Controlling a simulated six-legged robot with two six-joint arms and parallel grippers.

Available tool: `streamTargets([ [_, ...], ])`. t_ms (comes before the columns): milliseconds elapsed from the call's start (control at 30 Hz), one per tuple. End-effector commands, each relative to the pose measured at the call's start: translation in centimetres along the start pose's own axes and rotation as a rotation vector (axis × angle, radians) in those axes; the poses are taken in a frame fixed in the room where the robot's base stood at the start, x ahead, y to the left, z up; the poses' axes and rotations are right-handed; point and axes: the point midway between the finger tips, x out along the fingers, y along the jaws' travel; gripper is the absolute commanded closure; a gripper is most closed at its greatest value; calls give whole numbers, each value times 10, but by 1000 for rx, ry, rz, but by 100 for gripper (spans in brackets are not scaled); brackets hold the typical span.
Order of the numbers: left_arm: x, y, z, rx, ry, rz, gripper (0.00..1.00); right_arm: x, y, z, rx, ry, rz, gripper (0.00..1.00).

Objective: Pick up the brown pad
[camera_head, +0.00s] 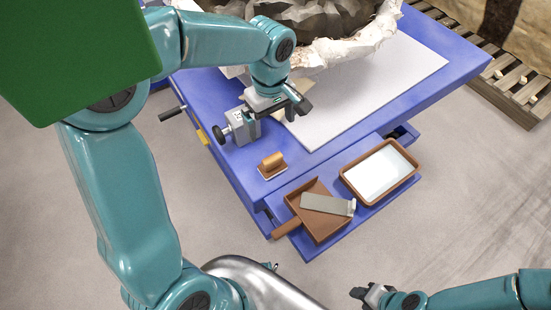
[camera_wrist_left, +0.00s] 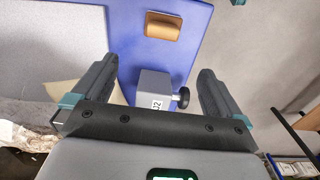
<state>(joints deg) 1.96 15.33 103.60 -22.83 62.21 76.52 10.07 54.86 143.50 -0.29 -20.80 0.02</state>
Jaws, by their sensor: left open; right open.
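The brown pad (camera_head: 272,162) lies on a white-edged base near the front left corner of the blue table; it also shows at the top of the left wrist view (camera_wrist_left: 163,26). My left gripper (camera_head: 292,104) is open and empty, above the table behind the pad in the head view. In the left wrist view its two fingers (camera_wrist_left: 156,70) are spread, with the pad beyond them and apart from them. My right gripper (camera_head: 360,294) is open and empty at the bottom of the head view, away from the table.
A grey block with a black knob (camera_head: 240,127) stands beside my left gripper, between the fingers in the wrist view (camera_wrist_left: 154,88). A brown dustpan-like scoop (camera_head: 311,227) and a brown-rimmed tray (camera_head: 409,177) rest on a lower blue shelf. A large fossil (camera_head: 340,52) lies behind on a white sheet (camera_head: 395,75).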

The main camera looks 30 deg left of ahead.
Motion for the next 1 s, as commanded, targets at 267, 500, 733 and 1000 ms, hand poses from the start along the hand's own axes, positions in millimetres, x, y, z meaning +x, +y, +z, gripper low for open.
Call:
streamTargets([
  [267,66,-7,3,1,-4,-7,0,7,3,0,0,0,0,57],
  [500,100,-6,2,1,-2,-3,0,9,4,0,0,0,0,57],
  [733,125,-6,6,2,-4,-6,0,9,3,0,0,0,0,57],
  [1000,155,-3,7,0,-2,-3,0,10,4,0,0,0,0,57],
])
